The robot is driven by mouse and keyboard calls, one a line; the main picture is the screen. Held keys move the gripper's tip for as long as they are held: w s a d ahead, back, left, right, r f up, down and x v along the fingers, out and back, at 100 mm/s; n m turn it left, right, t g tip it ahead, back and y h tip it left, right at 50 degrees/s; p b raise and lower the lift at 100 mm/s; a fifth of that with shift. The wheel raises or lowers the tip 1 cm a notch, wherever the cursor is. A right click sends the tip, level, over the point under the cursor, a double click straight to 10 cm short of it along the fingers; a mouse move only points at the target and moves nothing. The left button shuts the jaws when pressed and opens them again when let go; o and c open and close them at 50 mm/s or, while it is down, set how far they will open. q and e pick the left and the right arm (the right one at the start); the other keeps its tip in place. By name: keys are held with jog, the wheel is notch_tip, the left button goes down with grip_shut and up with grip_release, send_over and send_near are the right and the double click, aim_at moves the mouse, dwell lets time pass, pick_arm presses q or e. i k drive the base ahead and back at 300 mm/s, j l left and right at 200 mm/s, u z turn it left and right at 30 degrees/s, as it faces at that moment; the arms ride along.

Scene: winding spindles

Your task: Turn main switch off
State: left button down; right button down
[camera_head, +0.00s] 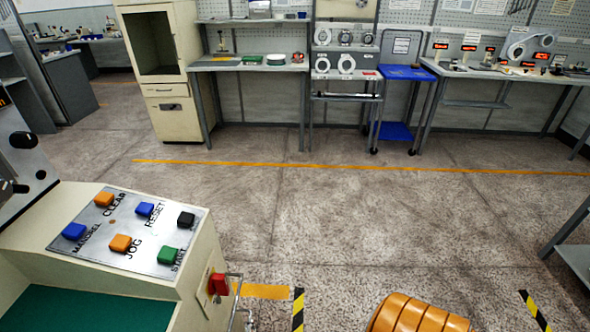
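A red rotary switch (218,284) on a pale yellow plate is on the right side face of the cream machine (205,250) at the lower left. It stands out from the panel, just below and right of the green START button (171,256). I cannot read its markings, nor tell whether it is set on or off. Neither of my grippers is in view, and nothing touches the switch.
The sloped panel (130,230) has several coloured buttons. An orange ribbed shape (418,314), unclear to me, is at the bottom edge. The floor (360,220) beyond is clear up to the benches and a blue cart (405,73).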

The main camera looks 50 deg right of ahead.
aim_at(219, 283)
jog(key=k+z, duration=0.1)
jog(key=z, duration=0.7)
jog(key=i+l+u, duration=0.2)
jog(key=l+u, duration=0.2)
jog(key=l, duration=0.1)
